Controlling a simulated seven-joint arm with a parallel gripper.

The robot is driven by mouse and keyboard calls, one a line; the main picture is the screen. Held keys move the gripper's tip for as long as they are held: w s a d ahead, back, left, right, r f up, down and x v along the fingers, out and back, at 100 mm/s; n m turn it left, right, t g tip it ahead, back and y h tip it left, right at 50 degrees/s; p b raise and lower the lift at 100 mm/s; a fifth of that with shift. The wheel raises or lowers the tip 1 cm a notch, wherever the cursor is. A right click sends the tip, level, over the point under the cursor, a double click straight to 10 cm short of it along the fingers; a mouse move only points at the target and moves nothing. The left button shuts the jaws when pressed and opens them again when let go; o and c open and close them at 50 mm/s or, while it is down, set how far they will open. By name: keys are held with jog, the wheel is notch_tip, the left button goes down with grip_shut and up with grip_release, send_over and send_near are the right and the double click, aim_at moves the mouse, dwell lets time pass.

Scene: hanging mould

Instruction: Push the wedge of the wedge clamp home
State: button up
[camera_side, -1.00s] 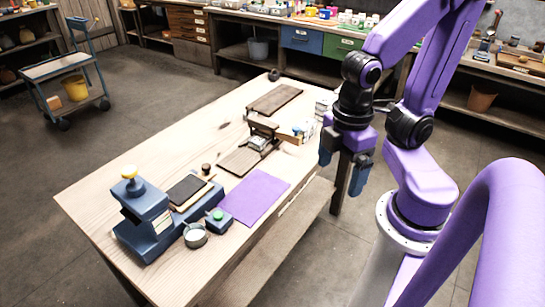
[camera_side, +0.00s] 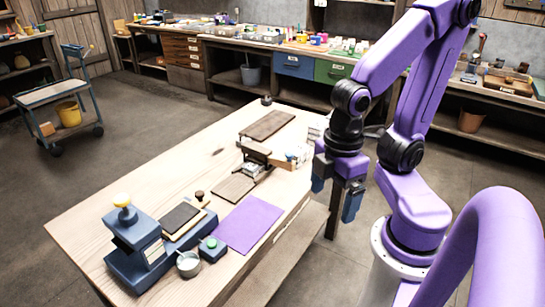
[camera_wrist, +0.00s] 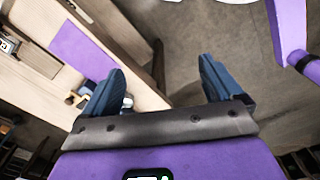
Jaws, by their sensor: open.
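A small dark wooden frame (camera_side: 254,149) stands on the far half of the workbench, with a pale block under it. It looks like the wedge clamp, but it is too small to be sure, and I cannot make out the wedge or how far in it sits. A brown board (camera_side: 233,187) lies in front of it. My gripper (camera_side: 335,192) hangs beyond the bench's right edge, apart from the frame. In the wrist view my gripper (camera_wrist: 162,66) has its two blue fingers spread wide, with nothing between them but floor.
A purple mat (camera_side: 249,224) lies near the bench's right edge. Another board (camera_side: 268,125) lies at the far end. The bench's left side is clear.

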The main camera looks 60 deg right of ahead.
jog(key=c, duration=0.4)
jog(key=shift+w, duration=0.3)
jog(key=shift+c, duration=1.3)
jog(key=w+r+m, duration=0.1)
jog(key=w, duration=0.8)
jog(key=m, duration=0.3)
send_over(289, 153)
notch_tip(289, 153, down, 17)
jog(key=shift+s+r, duration=0.1)
jog(key=shift+r, duration=0.1)
